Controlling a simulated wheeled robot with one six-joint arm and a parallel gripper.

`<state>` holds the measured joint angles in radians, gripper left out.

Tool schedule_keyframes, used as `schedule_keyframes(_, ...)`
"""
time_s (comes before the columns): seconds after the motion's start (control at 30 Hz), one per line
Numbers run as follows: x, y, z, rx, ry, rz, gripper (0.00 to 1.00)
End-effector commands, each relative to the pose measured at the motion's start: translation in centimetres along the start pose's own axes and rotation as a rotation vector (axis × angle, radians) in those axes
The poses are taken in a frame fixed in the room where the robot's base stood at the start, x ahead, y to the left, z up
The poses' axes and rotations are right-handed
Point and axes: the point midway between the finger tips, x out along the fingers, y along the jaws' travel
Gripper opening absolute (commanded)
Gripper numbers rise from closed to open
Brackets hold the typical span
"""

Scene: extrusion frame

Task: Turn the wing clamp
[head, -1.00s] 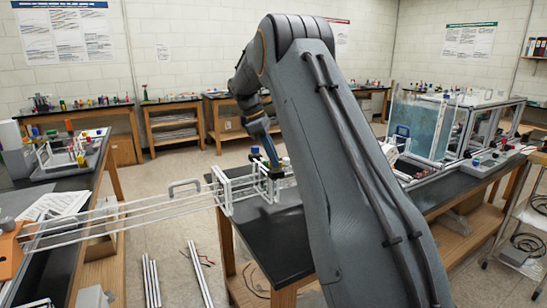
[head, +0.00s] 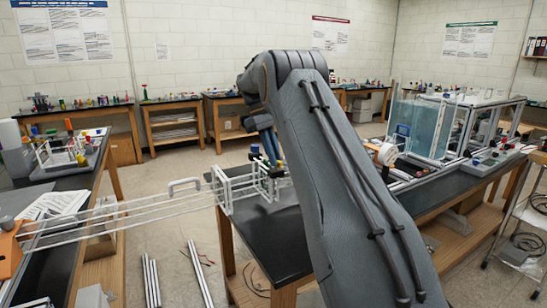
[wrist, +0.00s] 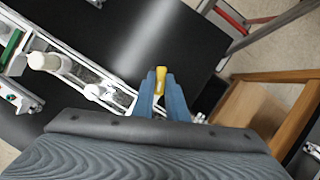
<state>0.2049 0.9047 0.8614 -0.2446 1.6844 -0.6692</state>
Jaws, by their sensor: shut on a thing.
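The wing clamp shows as a small yellow piece (wrist: 160,75) between my fingertips in the wrist view. In the head view, its yellow top (head: 279,164) shows beside the fingertips, at the right end of the white extrusion frame (head: 222,190). My gripper (wrist: 160,92) has blue fingers and is shut on the yellow piece. It also shows in the head view (head: 273,158), reaching down to the frame, partly hidden by my arm. The clamp's lower part is hidden. The exact angle of its wing is hard to tell.
A glass tank (head: 420,128) stands at right. Loose bars (head: 151,283) lie on the floor.

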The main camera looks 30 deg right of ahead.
Motion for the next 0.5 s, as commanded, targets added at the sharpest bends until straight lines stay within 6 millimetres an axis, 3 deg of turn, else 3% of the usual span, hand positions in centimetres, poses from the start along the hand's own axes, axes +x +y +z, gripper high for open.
schedule_keyframes(0.33,-0.13,0.03,0.01,0.003,0.002,0.001,0.00)
schedule_keyframes(0.37,-0.13,0.03,0.01,0.003,0.002,0.001,0.14)
schedule_keyframes(0.4,-0.13,0.03,0.02,0.003,0.002,0.001,0.21)
schedule_keyframes(0.47,-0.12,0.03,0.02,0.003,0.002,0.001,0.31)
schedule_keyframes(0.5,-0.11,0.03,0.02,0.003,0.002,0.000,0.31)
